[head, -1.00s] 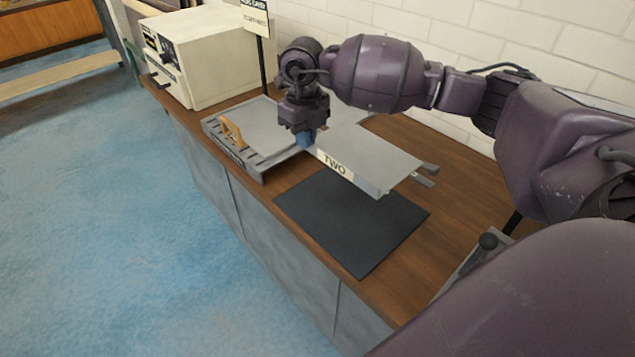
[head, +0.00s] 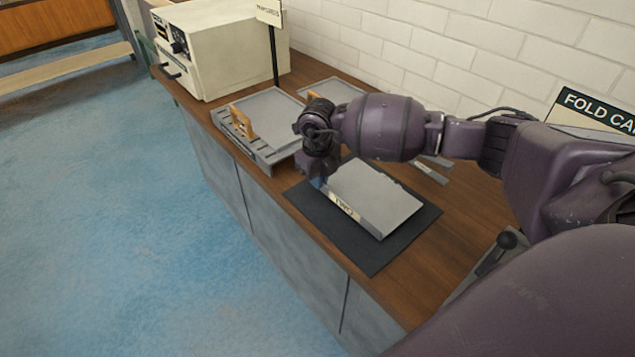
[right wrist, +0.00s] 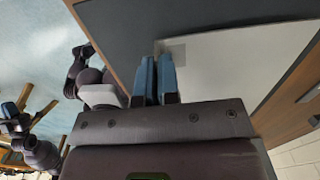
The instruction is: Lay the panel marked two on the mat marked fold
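The grey panel marked two (head: 378,196) is over the mat marked fold (head: 400,246), a dark flat sheet near the counter's front edge. Its cream label faces the front. It looks slightly tilted; I cannot tell if its underside touches the mat. My right gripper (head: 322,182) is at the panel's left end. In the right wrist view its blue fingers (right wrist: 156,78) are close together on the edge of the pale panel (right wrist: 235,65), with the dark mat (right wrist: 130,30) beyond.
Left of the mat is a grey tray (head: 275,108) with an orange handle piece (head: 241,122). A cream machine (head: 225,48) stands at the counter's far left. Grey strips (head: 431,172) lie behind the panel. A black-knobbed lever (head: 507,240) stands at right, below a fold sign (head: 598,110).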

